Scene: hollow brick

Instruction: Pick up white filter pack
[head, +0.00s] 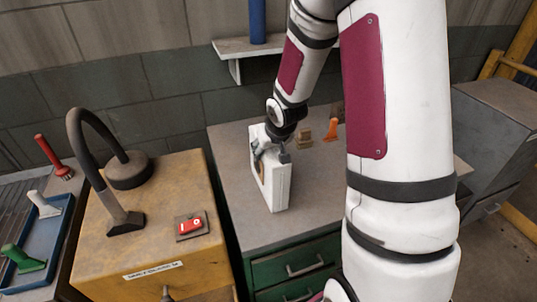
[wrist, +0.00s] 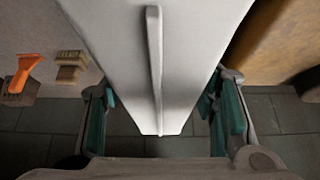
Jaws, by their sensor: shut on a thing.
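The white filter pack (head: 275,183) is a boxy white block standing upright on the grey top of the green-drawer cabinet (head: 233,160). My gripper (head: 271,148) is at its upper part, shut on it. In the wrist view the filter pack (wrist: 185,45) fills the middle, with a raised ridge along its face. The teal-padded fingers of my gripper (wrist: 160,118) are on its two sides. I cannot tell whether its base touches the cabinet top. My arm hides the right part of the cabinet in the head view.
A small wooden brush (head: 304,135) and an orange-handled tool (head: 331,130) lie behind the pack. A yellow bench (head: 160,230) with a red switch (head: 190,226) and a bent black hose (head: 90,150) stands left. A wall shelf (head: 245,48) holds a blue cylinder (head: 257,20).

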